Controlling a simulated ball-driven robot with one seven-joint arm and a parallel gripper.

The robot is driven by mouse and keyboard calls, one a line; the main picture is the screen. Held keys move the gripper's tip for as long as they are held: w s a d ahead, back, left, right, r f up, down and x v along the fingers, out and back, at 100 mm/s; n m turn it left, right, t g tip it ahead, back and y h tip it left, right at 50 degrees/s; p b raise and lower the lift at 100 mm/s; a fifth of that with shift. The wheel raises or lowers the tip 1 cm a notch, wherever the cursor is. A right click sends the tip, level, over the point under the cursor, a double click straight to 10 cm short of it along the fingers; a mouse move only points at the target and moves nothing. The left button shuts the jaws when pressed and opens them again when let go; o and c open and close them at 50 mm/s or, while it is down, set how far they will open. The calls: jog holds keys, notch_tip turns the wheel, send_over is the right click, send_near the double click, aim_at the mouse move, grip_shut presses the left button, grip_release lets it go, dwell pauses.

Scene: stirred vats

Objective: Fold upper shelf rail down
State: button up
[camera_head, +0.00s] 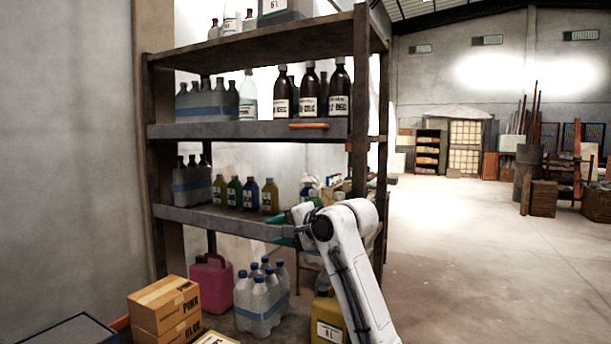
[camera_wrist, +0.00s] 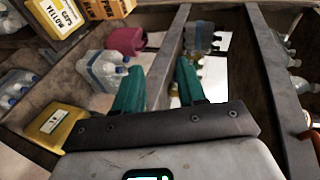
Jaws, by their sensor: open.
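The upper shelf's grey front rail (camera_head: 220,131) runs level along the shelf edge, below the brown bottles, in the head view. An orange bar (camera_head: 309,126) lies along its right part. My gripper (camera_head: 284,229) is lower, near the right end of the middle shelf's front edge, and apart from the orange bar.
Brown bottles (camera_head: 309,92) stand just behind the upper rail. Small coloured bottles (camera_head: 251,194) stand on the middle shelf (camera_head: 215,221). Below are a pink canister (camera_head: 210,283), clear bottles (camera_head: 262,300), a yellow container (camera_head: 327,322) and boxes (camera_head: 166,306).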

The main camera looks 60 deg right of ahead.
jog(key=s+d+r+m+t+h, duration=0.1)
jog(key=s+d+r, duration=0.15)
jog(key=r, duration=0.35)
jog(key=s+d+r+m+h, duration=0.1)
jog(key=d+r, duration=0.3)
jog(key=r, duration=0.3)
jog(key=m+t+h, duration=0.1)
jog(key=m, duration=0.2)
send_near(311, 126)
jog(key=p+x, duration=0.3)
jog(key=x, duration=0.8)
jog(key=shift+w+d+p, duration=0.15)
jog(key=shift+w+p, duration=0.05)
jog(key=shift+p, duration=0.15)
grip_shut()
